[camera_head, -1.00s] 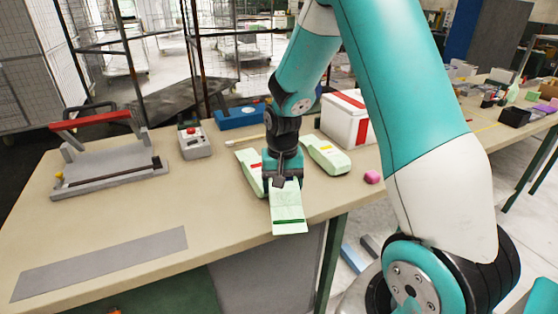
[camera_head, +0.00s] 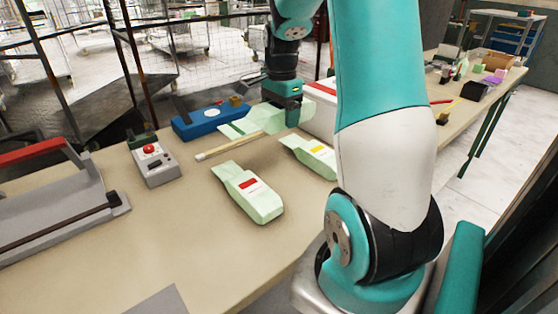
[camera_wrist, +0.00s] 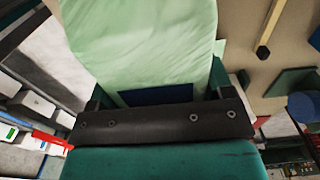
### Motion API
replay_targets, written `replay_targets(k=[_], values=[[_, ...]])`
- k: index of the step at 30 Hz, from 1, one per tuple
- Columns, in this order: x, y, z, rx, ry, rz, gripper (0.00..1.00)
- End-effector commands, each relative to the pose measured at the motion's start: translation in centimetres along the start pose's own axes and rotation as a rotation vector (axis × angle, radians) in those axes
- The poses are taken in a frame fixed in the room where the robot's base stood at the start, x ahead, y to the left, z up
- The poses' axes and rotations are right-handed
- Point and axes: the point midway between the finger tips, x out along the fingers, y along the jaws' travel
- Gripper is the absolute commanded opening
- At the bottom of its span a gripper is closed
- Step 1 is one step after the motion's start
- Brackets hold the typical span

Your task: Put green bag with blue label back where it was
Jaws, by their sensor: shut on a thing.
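My gripper (camera_head: 291,112) is shut on the green bag with the blue label (camera_head: 250,121), at the back of the table. The bag's pale green body sticks out left of the fingers, and some green shows right of them. In the wrist view the bag (camera_wrist: 140,42) fills the top middle, with its dark blue label (camera_wrist: 156,95) close to the dark gripper bar. I cannot tell whether the bag touches the table.
A blue device (camera_head: 190,124) and a wooden stick (camera_head: 228,147) lie left of the held bag. A white and red box (camera_head: 320,113) stands just right. A red-button control box (camera_head: 153,168) and a grey press (camera_head: 50,215) are further left. The table's front middle is clear.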

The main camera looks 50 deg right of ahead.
Motion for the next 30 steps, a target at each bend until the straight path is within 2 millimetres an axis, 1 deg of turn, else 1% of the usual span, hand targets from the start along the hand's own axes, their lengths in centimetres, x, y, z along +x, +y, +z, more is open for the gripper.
replay_targets(k=[1,6,10,16,22,25,30], values=[[1.6,0.1,0.1,-0.001,-0.003,0.008,0.47],[6.2,0.1,0.0,-0.001,-0.002,0.006,0.47],[8.7,0.1,-0.1,0.000,-0.002,0.004,0.47],[10.5,0.1,-0.2,0.001,0.000,0.001,0.47],[13.3,0.1,-0.1,0.001,-0.001,0.001,0.47],[13.7,0.0,-0.1,0.000,0.000,-0.001,0.47],[13.7,0.0,-0.1,0.000,0.001,-0.002,0.47]])
